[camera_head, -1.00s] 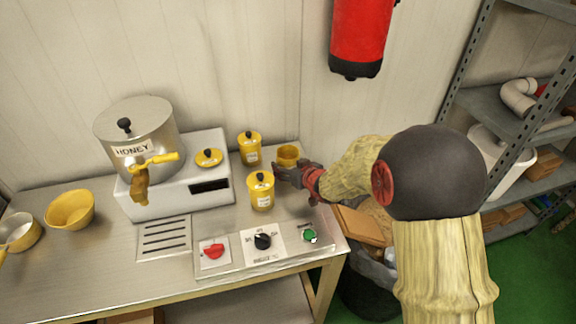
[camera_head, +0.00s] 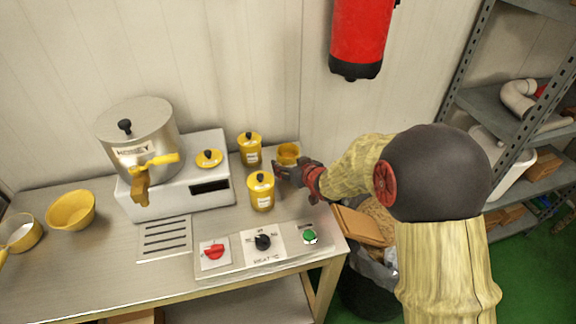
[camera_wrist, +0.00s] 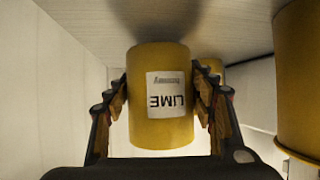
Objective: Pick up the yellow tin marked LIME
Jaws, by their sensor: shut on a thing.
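The yellow LIME tin (camera_wrist: 146,125) fills the middle of the wrist view, its label upside down and facing the camera. My gripper (camera_wrist: 160,95) has a finger on each side of it and is shut on it. In the head view, the tin (camera_head: 289,151) shows just behind my gripper (camera_head: 283,170), which partly hides it. Whether its base is clear of the table cannot be told for sure.
A lidded yellow tin (camera_head: 261,193) stands close to my gripper's left, another (camera_head: 250,151) behind. A steel HONEY pot (camera_head: 150,130) stands on a white heater (camera_head: 200,190) further left. A control panel (camera_head: 262,250) lies in front; a bin (camera_head: 365,285) is right.

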